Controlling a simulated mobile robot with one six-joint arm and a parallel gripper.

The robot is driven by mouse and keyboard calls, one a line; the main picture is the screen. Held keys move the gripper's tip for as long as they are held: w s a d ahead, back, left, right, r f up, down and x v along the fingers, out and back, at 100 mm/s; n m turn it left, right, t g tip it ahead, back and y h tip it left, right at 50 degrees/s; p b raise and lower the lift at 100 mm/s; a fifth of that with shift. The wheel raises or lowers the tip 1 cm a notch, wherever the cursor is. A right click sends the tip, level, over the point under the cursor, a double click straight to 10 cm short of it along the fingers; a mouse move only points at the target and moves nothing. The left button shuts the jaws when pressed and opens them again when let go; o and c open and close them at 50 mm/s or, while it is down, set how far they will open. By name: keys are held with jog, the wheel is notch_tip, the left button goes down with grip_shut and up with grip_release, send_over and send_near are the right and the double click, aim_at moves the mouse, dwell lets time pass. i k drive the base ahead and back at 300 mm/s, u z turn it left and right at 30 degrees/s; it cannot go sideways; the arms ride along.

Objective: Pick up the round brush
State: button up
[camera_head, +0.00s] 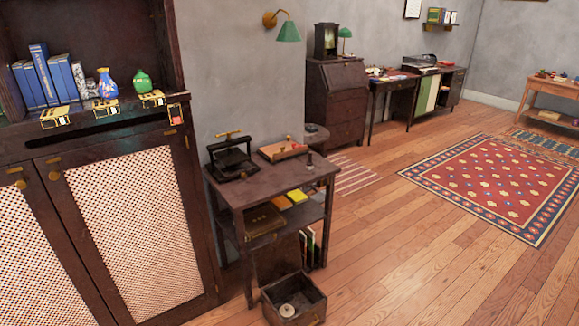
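No thing in view can be told for certain as the round brush. A small pale round thing (288,310) with a knob-like middle lies inside an open dark box (318,301) on the floor; it is too small to tell what it is. A small dark upright thing (310,160) stands at the right edge of the small dark table (270,177), also too small to name. My gripper is not in view.
The table bears a black press (232,160) and a wooden box (283,150). A dark cabinet (200,220) with mesh doors stands at left, holding blue books (50,75) and vases. The wooden floor (400,250) is open to the right, up to a red rug (495,185).

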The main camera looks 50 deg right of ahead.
aim_at(309, 164)
jog(key=u, duration=0.45)
jog(key=k, duration=0.25)
jog(key=u, duration=2.05)
jog(key=k, duration=2.25)
